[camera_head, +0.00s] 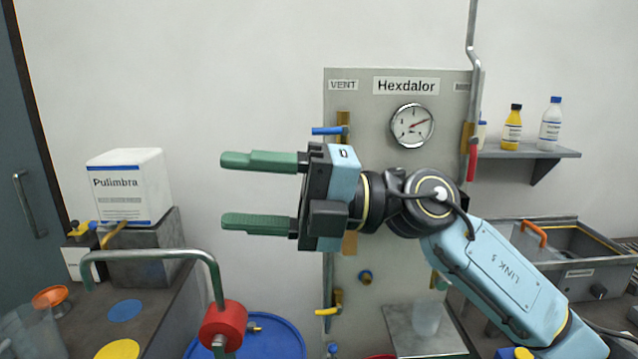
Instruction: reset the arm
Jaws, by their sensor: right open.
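My right gripper (262,191) is open and empty, its two green fingers pointing left. It is raised in the middle of the head view, in front of a grey panel labelled Hexdalor (364,100). My right arm comes in from the lower right and hides part of that panel. No indexing chuck can be made out in this view. My left gripper is not in view.
A white Pulimbra box (130,190) stands on a grey block at left. A bent metal pipe with a red knob (223,322) rises in front. A shelf (540,152) with bottles is at right. An open metal basin (565,250) lies behind my arm.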

